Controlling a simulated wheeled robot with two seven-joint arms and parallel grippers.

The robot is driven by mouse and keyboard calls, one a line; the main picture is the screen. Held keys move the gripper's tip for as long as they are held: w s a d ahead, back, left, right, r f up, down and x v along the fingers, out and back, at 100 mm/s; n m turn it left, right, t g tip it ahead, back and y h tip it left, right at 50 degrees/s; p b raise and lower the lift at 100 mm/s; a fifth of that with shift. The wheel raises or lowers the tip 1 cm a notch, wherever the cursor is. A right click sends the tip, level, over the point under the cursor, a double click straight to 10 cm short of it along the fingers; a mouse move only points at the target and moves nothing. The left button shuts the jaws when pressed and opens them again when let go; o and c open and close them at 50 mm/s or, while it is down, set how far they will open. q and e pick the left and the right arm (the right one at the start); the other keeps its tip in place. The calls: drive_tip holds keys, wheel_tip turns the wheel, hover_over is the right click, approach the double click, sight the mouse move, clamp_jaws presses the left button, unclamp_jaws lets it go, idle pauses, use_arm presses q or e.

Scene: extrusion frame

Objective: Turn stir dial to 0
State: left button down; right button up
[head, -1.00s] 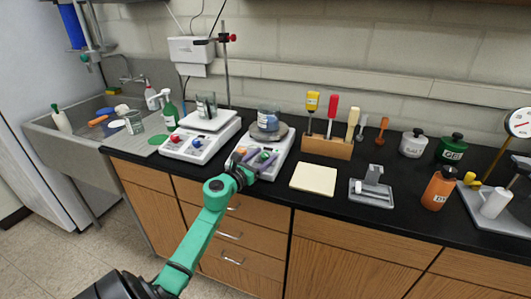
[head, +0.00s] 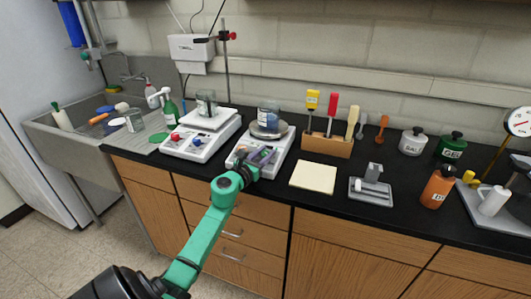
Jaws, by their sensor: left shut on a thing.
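A stirrer (head: 277,158) with a white body and a round grey top plate stands on the black counter, with a beaker (head: 268,117) on its plate. My left gripper (head: 261,157), on the green arm, is at the front panel of this stirrer. It is shut on a small dial there, which the fingers mostly hide, so its setting cannot be read. A second white unit (head: 208,143) stands to the left, with a square white plate, a red knob (head: 175,137) and a blue knob (head: 196,143). My right gripper is not in view.
A beige pad (head: 314,177) and a grey stand (head: 371,187) lie right of the stirrer. A wooden block (head: 327,147) holds several tools behind them. An orange bottle (head: 437,188) stands farther right. A sink (head: 72,150) is at the left.

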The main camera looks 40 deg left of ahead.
use_arm(q)
drive_tip(key=n+g+y+p, duration=0.1)
drive_tip(key=n+y+p, duration=0.1)
drive_tip(key=n+y, duration=0.2)
drive_tip(key=shift+r+y+p, duration=0.15)
drive_tip(key=shift+y+p, duration=0.25)
drive_tip(key=shift+y, duration=0.1)
drive_tip(key=n+g+y, duration=0.2)
drive_tip(key=n+y, duration=0.1)
drive_tip(key=shift+n+g+p, duration=0.3)
drive_tip(key=shift+p, duration=0.05)
drive_tip(key=n+g+y, duration=0.2)
drive_tip(key=g+y, duration=0.1)
drive_tip(key=shift+f+n+b, duration=0.25)
drive_tip(key=shift+n+b, duration=0.05)
drive_tip(key=shift+n, duration=0.1)
drive_tip(key=shift+r+n+g+y+b, duration=0.1)
drive_tip(key=shift+n+g+y+b, duration=0.8)
drive_tip(key=shift+n+g, duration=0.7)
drive_tip(key=c, duration=0.5)
unclamp_jaws()
drive_tip(key=shift+c, duration=0.2)
drive_tip(key=b+v, duration=0.2)
drive_tip(key=v, duration=1.2)
drive_tip(key=shift+d, duration=0.3)
